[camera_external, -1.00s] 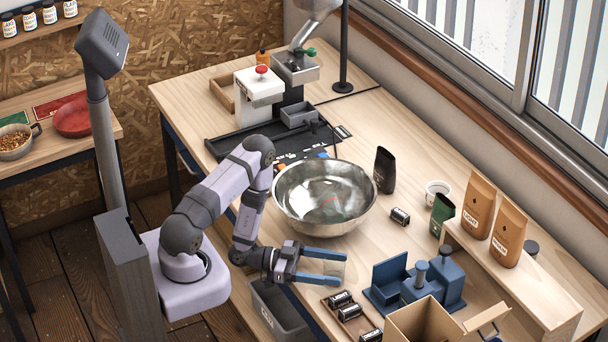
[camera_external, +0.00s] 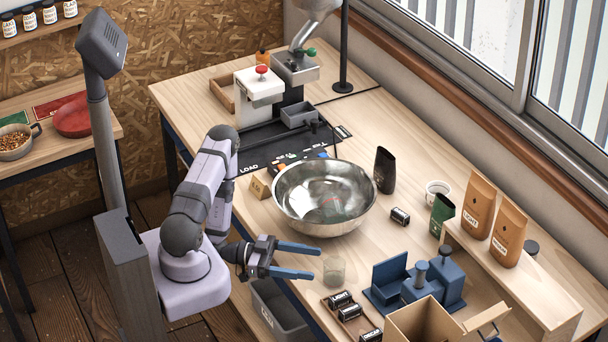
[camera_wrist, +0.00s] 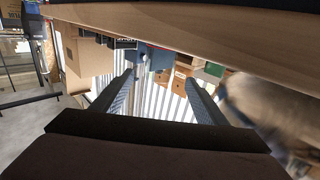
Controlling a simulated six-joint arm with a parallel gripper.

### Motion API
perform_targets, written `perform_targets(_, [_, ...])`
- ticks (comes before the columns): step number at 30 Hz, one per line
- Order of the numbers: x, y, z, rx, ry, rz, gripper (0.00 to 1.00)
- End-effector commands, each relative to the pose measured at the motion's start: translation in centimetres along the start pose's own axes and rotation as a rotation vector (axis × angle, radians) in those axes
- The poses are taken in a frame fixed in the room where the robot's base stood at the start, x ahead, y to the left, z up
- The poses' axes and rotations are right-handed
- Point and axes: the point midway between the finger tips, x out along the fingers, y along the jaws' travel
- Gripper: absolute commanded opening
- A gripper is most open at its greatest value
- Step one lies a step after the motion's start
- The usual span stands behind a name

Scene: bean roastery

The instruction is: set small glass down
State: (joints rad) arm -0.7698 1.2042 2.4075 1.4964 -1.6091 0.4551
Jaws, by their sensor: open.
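The small glass (camera_external: 334,270) is clear and stands upright on the wooden table near its front edge, below the large steel bowl (camera_external: 325,228). My gripper (camera_external: 307,262) is open and empty to the left of the glass, its two blue fingers apart and pointing toward it without enclosing it. In the wrist view the two fingers (camera_wrist: 157,92) are spread with nothing between them, and I cannot make out the glass there.
A small tray with several black-labelled canisters (camera_external: 341,298) lies just below the glass. A blue press stand (camera_external: 388,278) and a cardboard box (camera_external: 425,322) stand to the right. A grey bin (camera_external: 280,310) is below the table edge.

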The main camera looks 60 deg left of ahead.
Motion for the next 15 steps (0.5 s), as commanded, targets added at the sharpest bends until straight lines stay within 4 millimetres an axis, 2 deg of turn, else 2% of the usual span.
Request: perform_targets(15, [0.24, 0.44, -0.01, 0.024, -0.001, 0.003, 0.69])
